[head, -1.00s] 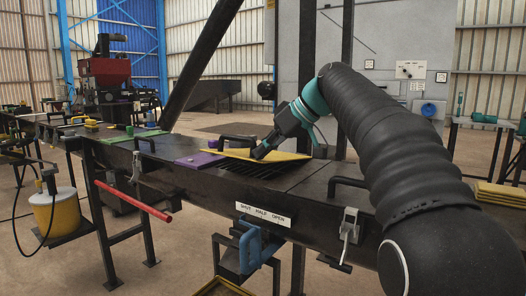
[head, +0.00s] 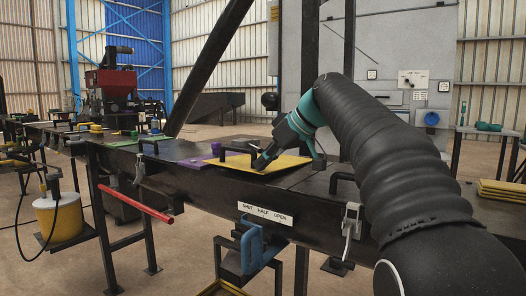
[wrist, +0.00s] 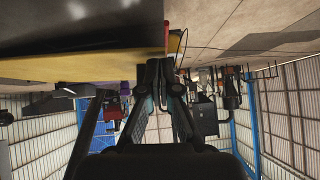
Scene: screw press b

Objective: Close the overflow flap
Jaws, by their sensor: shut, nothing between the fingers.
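The overflow flap is a yellow plate (head: 285,165) on top of the dark trough, in the head view. It lies nearly flat over the opening, and no grating shows beneath it. Whether it sits fully down I cannot tell. My gripper (head: 262,162) is shut and empty, its fingertips low over the flap's upper face near its front left part, seemingly touching it. In the wrist view, the closed fingertips (wrist: 160,65) are beside a yellow surface (wrist: 80,68), which seems to be the flap.
A label reading shut, half, open (head: 265,213) is on the trough's front, above a blue bracket (head: 252,247). A red bar (head: 136,203) sticks out at left.

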